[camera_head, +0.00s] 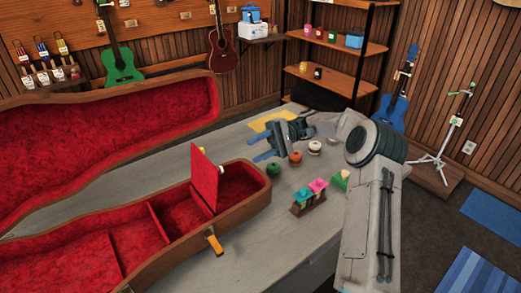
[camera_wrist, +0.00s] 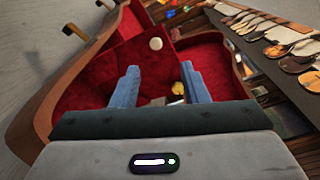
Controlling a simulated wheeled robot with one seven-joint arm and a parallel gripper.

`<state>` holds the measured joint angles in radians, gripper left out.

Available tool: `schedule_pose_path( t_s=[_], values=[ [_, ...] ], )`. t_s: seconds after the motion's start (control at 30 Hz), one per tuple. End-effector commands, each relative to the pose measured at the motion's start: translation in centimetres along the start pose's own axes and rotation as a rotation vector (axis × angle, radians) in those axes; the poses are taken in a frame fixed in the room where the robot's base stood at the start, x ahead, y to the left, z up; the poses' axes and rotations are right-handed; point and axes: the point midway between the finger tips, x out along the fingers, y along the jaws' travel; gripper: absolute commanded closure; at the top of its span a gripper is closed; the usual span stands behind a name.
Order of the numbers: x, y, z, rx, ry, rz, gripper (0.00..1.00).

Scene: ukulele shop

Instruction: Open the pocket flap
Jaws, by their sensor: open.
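The pocket flap (camera_head: 204,178) is a red panel in the small ukulele case (camera_head: 258,203). It stands up steeply, and the red-lined compartment (camera_head: 241,181) to its right is uncovered. In the wrist view the flap (camera_wrist: 120,62) carries a round pale knob (camera_wrist: 155,43). My gripper (camera_head: 263,144) is above the table behind the case, apart from the flap. Its blue fingers also show in the wrist view (camera_wrist: 161,76), spread apart with nothing held between them. The compartment floor is partly hidden by the case wall and my gripper.
The large case lid (camera_head: 110,135) stands open behind, lined in red. Small round items, including a green one (camera_head: 273,168) and a white one (camera_head: 315,148), lie near my gripper. A block with pink and teal tops (camera_head: 309,197) stands right of the case. The table front is clear.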

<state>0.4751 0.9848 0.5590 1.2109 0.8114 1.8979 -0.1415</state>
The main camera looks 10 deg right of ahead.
Motion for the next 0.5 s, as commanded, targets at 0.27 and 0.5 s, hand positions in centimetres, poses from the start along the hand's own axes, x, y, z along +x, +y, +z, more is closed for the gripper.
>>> schedule_pose_path(
  t_s=[0.27, 0.5],
  values=[
    [-0.75, 0.01, 0.02, 0.001, 0.000, 0.000, 0.59],
    [-0.55, -0.08, 0.06, 0.003, 0.002, 0.008, 0.87]
  ],
)
